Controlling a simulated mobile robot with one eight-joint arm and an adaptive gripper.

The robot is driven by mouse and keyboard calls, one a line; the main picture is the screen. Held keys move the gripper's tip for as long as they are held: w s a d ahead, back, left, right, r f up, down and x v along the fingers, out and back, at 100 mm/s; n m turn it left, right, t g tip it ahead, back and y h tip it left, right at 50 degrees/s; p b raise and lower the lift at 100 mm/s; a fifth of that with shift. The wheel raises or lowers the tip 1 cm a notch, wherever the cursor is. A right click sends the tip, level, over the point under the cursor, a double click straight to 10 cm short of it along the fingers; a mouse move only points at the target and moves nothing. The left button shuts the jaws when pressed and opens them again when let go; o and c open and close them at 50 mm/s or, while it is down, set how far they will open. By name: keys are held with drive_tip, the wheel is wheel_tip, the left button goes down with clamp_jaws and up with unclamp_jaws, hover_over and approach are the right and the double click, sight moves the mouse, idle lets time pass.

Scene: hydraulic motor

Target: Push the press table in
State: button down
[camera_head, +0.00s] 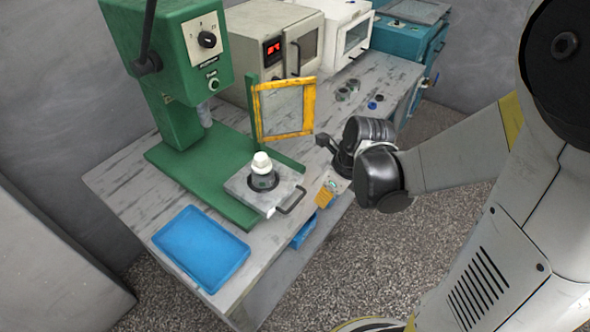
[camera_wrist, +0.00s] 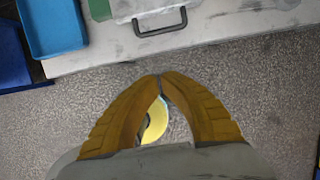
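The green press (camera_head: 172,82) stands on the workbench. Its press table (camera_head: 240,193) is a flat grey plate that juts out past the green base toward the bench's front edge. A dark handle (camera_head: 291,200) is on its front side. A white and dark part (camera_head: 263,172) sits on the plate, in front of the press column. My gripper (camera_head: 326,191) is to the right of the handle, apart from it. In the wrist view, the fingertips of my gripper (camera_wrist: 159,77) meet with nothing between them, and the handle (camera_wrist: 160,24) is ahead of them.
A blue tray (camera_head: 201,247) lies on the bench left of the press table. A yellow-framed guard (camera_head: 285,110) stands behind the table. Ovens line the back, with small round parts (camera_head: 348,90) before them. Open floor lies in front of the bench.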

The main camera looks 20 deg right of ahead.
drive_tip(key=shift+w+a+f+b, duration=0.6)
drive_tip(key=shift+w+f+b, duration=0.3)
drive_tip(key=shift+f, duration=0.7)
drive_tip(key=shift+w+a+f+b, duration=0.65)
drive_tip(key=shift+w+f+b, duration=0.3)
drive_tip(key=shift+f, duration=0.7)
drive_tip(key=shift+w+a+f+b, duration=0.6)
drive_tip(key=shift+w+f+b, duration=0.3)
drive_tip(key=shift+f, duration=0.7)
